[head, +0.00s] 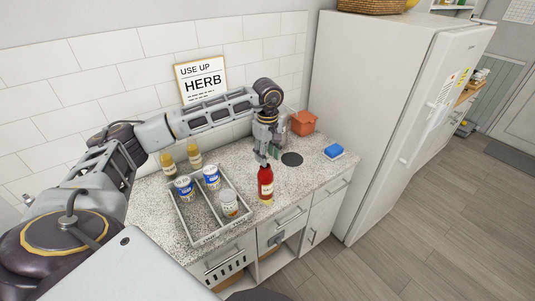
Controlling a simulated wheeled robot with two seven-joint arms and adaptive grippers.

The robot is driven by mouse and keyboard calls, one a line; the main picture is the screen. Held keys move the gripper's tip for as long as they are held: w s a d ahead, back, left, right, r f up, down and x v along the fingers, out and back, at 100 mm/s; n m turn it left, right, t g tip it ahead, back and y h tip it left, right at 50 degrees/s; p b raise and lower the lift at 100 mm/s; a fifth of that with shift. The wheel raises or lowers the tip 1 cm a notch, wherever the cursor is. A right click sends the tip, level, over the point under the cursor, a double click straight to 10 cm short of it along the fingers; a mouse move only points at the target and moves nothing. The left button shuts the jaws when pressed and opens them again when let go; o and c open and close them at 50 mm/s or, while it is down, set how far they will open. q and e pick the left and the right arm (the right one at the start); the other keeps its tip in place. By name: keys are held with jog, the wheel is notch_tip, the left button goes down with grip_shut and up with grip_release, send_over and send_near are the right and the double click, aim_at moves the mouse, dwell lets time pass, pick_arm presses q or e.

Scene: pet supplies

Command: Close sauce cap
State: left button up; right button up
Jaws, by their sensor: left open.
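A red sauce bottle (266,192) with a pale label stands upright on the speckled counter, just right of the divided tray. Its top is partly hidden by my gripper, and the state of its cap is too small to tell. My left gripper (264,160) points down directly above the bottle top, open, with its fingertips close to the top. I cannot tell whether they touch it. My right gripper is not in view.
A grey divided tray (203,231) left of the bottle holds several cans and jars. Two yellowish bottles (194,156) stand behind it. A white fridge (375,110) bounds the counter's right.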

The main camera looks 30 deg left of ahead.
pick_arm(q)
jog(key=shift+f, duration=0.2)
grip_shut()
